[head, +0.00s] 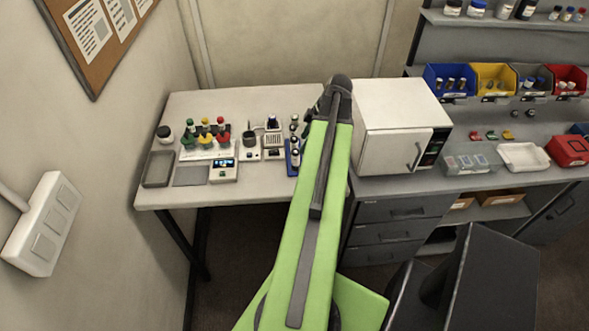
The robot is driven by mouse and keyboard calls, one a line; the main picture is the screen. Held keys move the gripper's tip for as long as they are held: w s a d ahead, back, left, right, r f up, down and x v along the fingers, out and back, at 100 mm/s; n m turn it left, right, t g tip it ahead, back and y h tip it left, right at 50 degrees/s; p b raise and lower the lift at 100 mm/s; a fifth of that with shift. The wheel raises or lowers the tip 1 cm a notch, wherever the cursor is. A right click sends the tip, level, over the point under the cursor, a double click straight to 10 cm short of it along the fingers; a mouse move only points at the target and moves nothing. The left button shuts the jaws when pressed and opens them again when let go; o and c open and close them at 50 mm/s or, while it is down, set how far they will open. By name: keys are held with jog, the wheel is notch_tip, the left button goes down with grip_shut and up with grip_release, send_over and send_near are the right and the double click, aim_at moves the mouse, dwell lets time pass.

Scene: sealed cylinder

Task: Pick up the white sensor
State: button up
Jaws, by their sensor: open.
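Several small devices stand on the light table (245,100) at the centre left. A white device with a lit display (223,170) sits near the table's front. A small white box with a dark round part (251,151) and a white box with a dark grille (273,142) stand just behind and to its right. I cannot tell which of these is the white sensor. My green arm reaches up past the table's right side and hides part of it. My gripper cannot be made out beyond the arm's dark far joint.
Bottles with red, yellow and green caps (205,133) stand in a group at the table's left. Grey trays (158,168) lie at its left front. A white oven-like box (398,125) stands right of my arm. The table's back strip is clear.

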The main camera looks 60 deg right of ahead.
aim_at(293, 160)
jog(key=b+x, duration=0.4)
jog(key=x, duration=0.2)
jog(key=shift+s+f, duration=0.1)
jog(key=b+x, duration=0.5)
jog(key=x, duration=0.1)
jog(key=shift+b, duration=0.3)
jog(key=shift+r, duration=0.2)
grip_shut()
